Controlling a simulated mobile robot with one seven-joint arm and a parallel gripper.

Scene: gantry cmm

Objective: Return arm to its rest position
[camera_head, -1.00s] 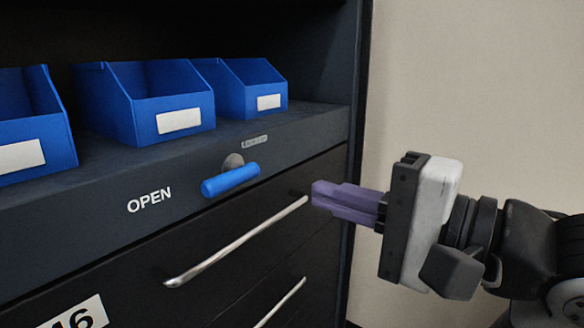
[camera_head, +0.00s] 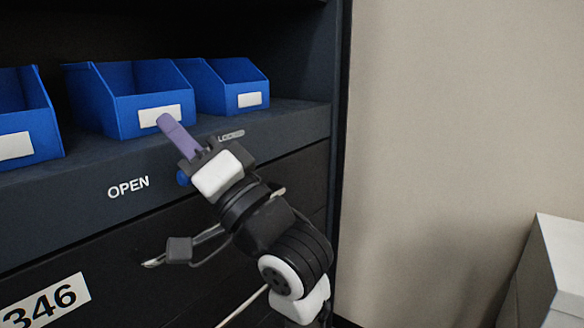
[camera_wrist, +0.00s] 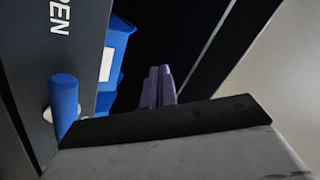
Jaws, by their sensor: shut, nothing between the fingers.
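My gripper (camera_head: 175,130) is in front of the dark cabinet in the head view, fingers pointing up and left towards the middle blue bin. Its purple fingers are together with nothing between them; they also show in the wrist view (camera_wrist: 158,87). My arm comes up from the lower right. The blue handle (camera_head: 183,178) on the cabinet front is mostly hidden behind the gripper in the head view.
Blue bins (camera_head: 125,105) with white labels stand on the cabinet shelf (camera_head: 290,117). Below are dark drawers, one with a metal pull (camera_head: 155,262) partly behind my arm and a label (camera_head: 45,303) reading 346. A pale box (camera_head: 560,255) stands at right. Before the wall is open room.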

